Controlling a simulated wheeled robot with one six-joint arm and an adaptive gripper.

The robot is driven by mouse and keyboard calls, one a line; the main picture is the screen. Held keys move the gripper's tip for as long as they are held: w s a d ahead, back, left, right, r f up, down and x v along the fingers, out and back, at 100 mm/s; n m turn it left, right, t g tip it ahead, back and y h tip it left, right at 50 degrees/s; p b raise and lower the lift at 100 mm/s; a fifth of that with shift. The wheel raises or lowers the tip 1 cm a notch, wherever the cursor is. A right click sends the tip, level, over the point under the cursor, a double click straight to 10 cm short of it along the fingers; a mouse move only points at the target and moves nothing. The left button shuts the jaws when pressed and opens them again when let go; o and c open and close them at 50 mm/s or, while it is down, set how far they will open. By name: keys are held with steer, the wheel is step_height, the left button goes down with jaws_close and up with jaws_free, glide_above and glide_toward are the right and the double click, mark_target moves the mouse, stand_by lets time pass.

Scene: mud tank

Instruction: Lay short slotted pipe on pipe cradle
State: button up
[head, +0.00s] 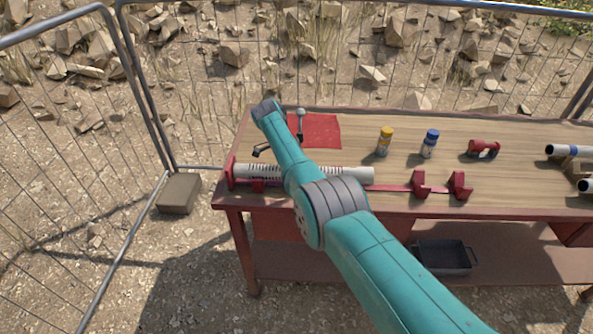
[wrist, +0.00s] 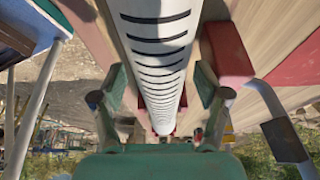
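A white short slotted pipe (head: 355,174) lies lengthwise along the table's front left, its left end by a red upright plate (head: 231,173). Two red notched blocks (head: 418,184), which look like the pipe cradle, stand right of the pipe, and nothing rests on them. In the wrist view the slotted pipe (wrist: 158,45) runs between the green fingers of my gripper (wrist: 160,88). The fingers are apart, with a small gap visible on each side of the pipe.
A red mat (head: 320,131), a yellow-capped bottle (head: 384,142), a blue-capped bottle (head: 428,144) and a red tool (head: 484,148) stand on the table (head: 525,178). More pipes (head: 570,150) lie at the right edge. A dark bin (head: 443,258) sits below. Wire fencing (head: 150,90) surrounds the place.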

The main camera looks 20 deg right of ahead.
steer(key=shift+r, duration=0.1)
steer(key=v, duration=1.1)
steer(key=shift+w+a+r, duration=0.1)
steer(key=shift+r, duration=0.25)
